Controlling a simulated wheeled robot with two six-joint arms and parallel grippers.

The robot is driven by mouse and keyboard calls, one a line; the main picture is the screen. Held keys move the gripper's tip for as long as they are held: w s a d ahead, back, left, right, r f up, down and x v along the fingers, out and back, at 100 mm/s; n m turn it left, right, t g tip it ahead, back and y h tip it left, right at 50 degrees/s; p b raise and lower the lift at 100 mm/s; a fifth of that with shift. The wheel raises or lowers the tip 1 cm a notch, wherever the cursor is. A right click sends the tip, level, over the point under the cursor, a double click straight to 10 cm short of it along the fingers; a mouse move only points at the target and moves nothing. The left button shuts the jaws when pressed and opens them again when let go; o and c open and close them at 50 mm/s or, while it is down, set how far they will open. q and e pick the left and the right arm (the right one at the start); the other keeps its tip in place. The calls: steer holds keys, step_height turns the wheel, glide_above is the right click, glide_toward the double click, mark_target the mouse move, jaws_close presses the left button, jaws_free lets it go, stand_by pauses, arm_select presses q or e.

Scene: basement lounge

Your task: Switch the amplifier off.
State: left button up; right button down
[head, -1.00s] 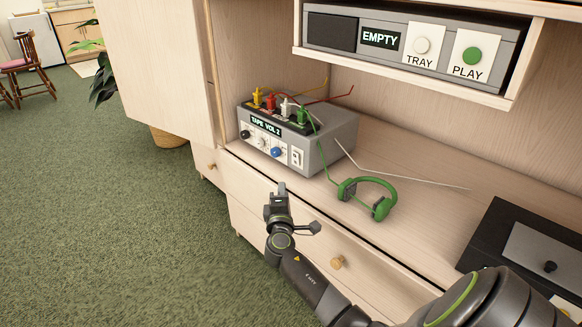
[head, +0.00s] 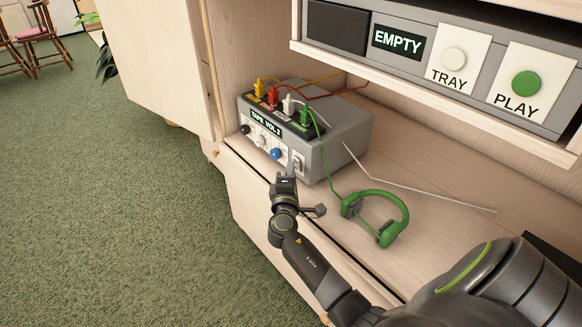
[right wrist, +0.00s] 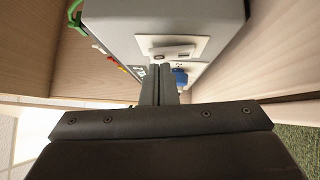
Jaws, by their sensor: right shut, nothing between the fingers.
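The amplifier (head: 335,150) is a grey box on the cabinet shelf, with a lit "TAPE VOL 2" display and black, white and blue knobs on its front. Its switch (head: 298,160) sits on a white plate at the front's right end. In the right wrist view the switch (right wrist: 175,50) is just beyond my fingertips, beside the blue knob (right wrist: 180,77). My right gripper (head: 290,172) is shut and empty, its tips close to the switch plate. I cannot tell whether they touch it, or which way the switch is set. My left gripper is not in view.
Coloured plugs (head: 273,96) with cables stand on the amplifier's top. Green headphones (head: 384,238) lie on the shelf to its right, near my right arm. A player (head: 470,62) reading "EMPTY", with TRAY and PLAY buttons, sits on the upper shelf. Open carpet (head: 110,220) lies left.

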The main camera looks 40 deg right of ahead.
steer(key=shift+w+d, duration=0.1)
steer(key=shift+d, duration=0.1)
stand_by(0.3)
steer(key=shift+d+r, duration=0.15)
steer(key=shift+d, duration=0.15)
steer(key=shift+a, duration=0.1)
